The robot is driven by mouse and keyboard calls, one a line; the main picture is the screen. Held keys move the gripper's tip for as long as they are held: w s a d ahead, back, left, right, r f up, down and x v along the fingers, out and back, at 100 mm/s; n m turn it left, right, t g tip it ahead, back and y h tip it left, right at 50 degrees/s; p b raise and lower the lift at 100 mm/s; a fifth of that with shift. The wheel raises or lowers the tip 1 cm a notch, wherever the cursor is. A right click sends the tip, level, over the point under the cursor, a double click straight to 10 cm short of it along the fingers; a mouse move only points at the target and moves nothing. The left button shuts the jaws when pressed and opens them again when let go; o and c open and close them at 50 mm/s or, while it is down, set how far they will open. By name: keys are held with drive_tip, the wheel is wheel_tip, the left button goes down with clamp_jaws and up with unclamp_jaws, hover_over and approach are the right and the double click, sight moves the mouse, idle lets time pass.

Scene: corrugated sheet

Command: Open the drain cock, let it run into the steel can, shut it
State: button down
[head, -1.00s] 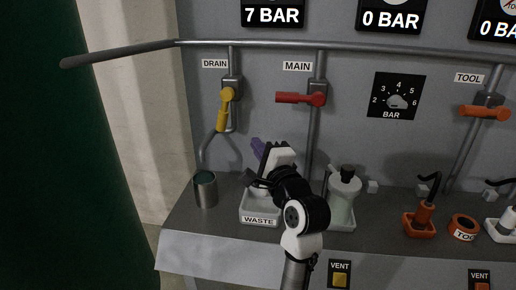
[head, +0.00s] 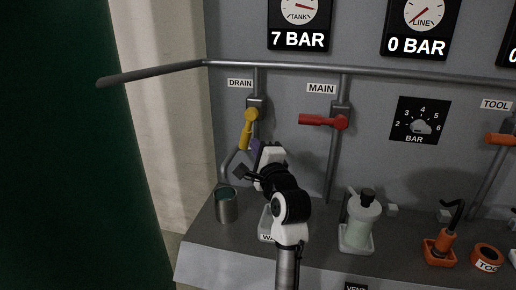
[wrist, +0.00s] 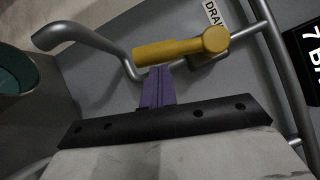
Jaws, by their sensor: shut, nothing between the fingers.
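The drain cock's yellow lever (head: 247,130) hangs down, leaning slightly left, below the DRAIN label in the head view. In the wrist view the lever (wrist: 168,50) lies across the picture. My gripper (head: 256,147) is close to the lever's lower end. Its purple fingers (wrist: 157,86) are shut together and empty. Their tips are just short of the lever in the wrist view; I cannot tell whether they touch it. The steel can (head: 226,208) stands upright on the bench below the drain spout, with dark green inside. Its rim (wrist: 36,72) shows at the wrist view's left edge.
The red MAIN lever (head: 322,120) lies horizontal to the right. A grey rail (head: 300,66) crosses above the valves. The WASTE tray (head: 266,228) is partly hidden by my arm. A pale bottle (head: 361,222) stands right of it. The tank gauge (head: 299,20) reads 7 BAR.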

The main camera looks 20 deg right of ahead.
drive_tip(key=shift+w+a+m+t, duration=0.2)
drive_tip(key=shift+a+m+t, duration=0.15)
drive_tip(key=shift+m, duration=0.25)
drive_tip(key=shift+w+a+f+m+t+h+p, duration=0.1)
drive_tip(key=shift+w+a+m+t+h+p, duration=0.2)
drive_tip(key=shift+a+m+p, duration=0.25)
drive_tip(key=shift+w+a+r+m+t+h+p, duration=0.1)
drive_tip(key=shift+w+a+m+t+h+p, duration=0.3)
drive_tip(key=shift+m+p, duration=0.35)
drive_tip(key=shift+w+a+r+m+t+h+p, duration=0.2)
drive_tip(key=shift+a+m+h+p, duration=0.3)
drive_tip(key=shift+m, duration=0.4)
drive_tip(key=shift+w+a+r+m+t+h+p, duration=0.1)
drive_tip(key=shift+w+a+m+t+h+p, duration=0.15)
drive_tip(key=shift+w+a+m+h+p, duration=0.35)
drive_tip(key=shift+s+d+f, duration=0.1)
drive_tip(key=shift+s, duration=0.05)
